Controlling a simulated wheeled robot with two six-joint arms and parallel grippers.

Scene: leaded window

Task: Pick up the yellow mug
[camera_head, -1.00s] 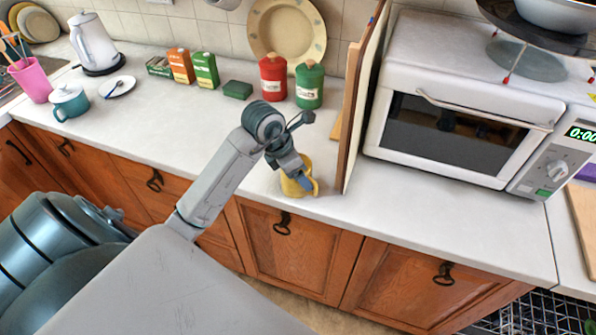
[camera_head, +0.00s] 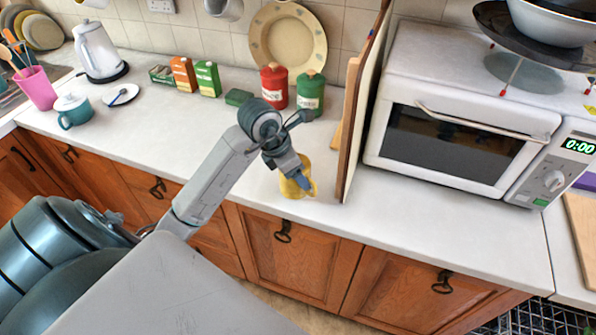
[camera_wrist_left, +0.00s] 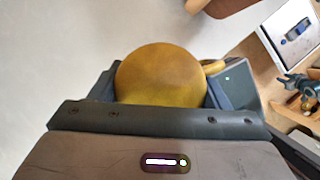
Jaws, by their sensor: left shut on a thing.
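The yellow mug (camera_head: 298,188) is at the front edge of the white counter, just left of an upright wooden panel. My left gripper (camera_head: 300,178) reaches down over it and is shut on it, hiding part of its top. In the left wrist view the mug (camera_wrist_left: 160,75) fills the space between the dark fingers, with its handle to the right. I cannot tell whether its base touches the counter. My right gripper is not in view.
The upright panel (camera_head: 358,110) stands close to the mug, with a white microwave (camera_head: 455,130) beyond. Red (camera_head: 274,88) and green (camera_head: 310,95) canisters stand behind. A kettle (camera_head: 97,50) and teal mug (camera_head: 73,110) are far left. The counter left of the mug is clear.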

